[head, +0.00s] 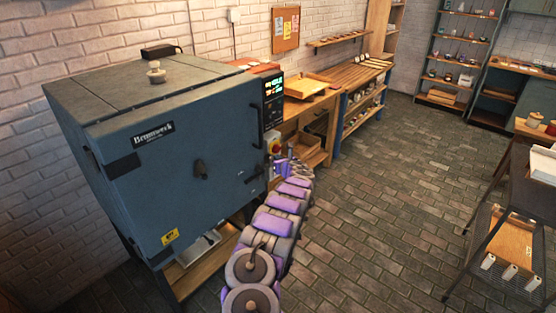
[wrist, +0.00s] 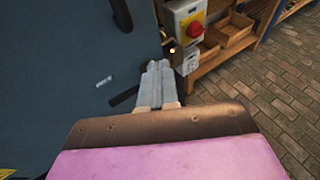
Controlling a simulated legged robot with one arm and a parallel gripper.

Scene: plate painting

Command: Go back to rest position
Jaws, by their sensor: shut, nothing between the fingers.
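My gripper (wrist: 158,85) shows in the wrist view with its two grey fingers together and nothing between them. It is beside the right edge of the large blue-grey kiln (head: 180,165), near a switch box with a red knob (wrist: 194,30). In the head view my arm stretches forward along the kiln's right side, and my gripper (head: 279,160) is small at its far end, close to the same switch box (head: 274,144). The kiln door is shut. I cannot tell whether the fingers touch the box or the kiln.
A wooden workbench (head: 348,75) with a tray (head: 308,86) runs along the brick wall behind the kiln. A dark metal cart (head: 507,205) stands at the right. Shelves (head: 462,50) stand at the back. The paved floor (head: 385,190) between is clear.

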